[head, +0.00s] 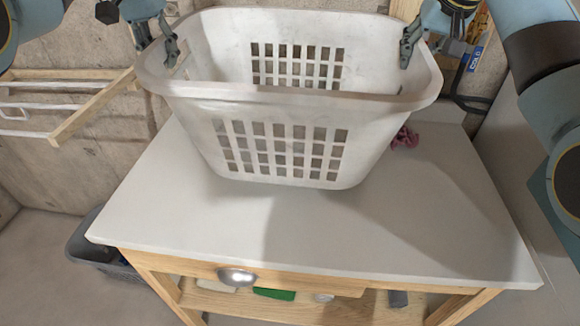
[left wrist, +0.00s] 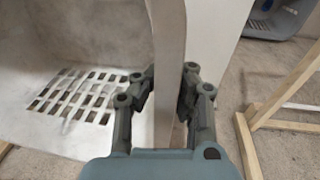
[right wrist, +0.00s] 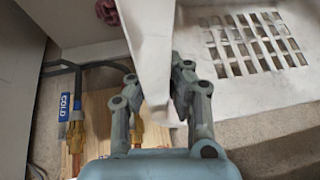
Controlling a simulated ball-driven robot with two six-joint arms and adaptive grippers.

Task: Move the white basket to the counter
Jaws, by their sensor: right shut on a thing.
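The white basket (head: 265,92) is an empty laundry basket with slotted walls, roughly level over the back part of the white counter (head: 200,210). Shadows fall on the counter in front of and beside it; I cannot tell whether its base touches the top. My left gripper (head: 172,48) is at the basket's left rim, with its fingers on both sides of the wall in the left wrist view (left wrist: 167,90). My right gripper (head: 408,48) is shut on the right rim, which also shows between its fingers in the right wrist view (right wrist: 157,90).
A small dark red cloth (head: 405,138) lies on the counter, right of the basket. A wooden drying rack (head: 95,108) stands at the left. A grey basket (head: 95,245) is on the floor by the counter's left side. The counter's front part is clear.

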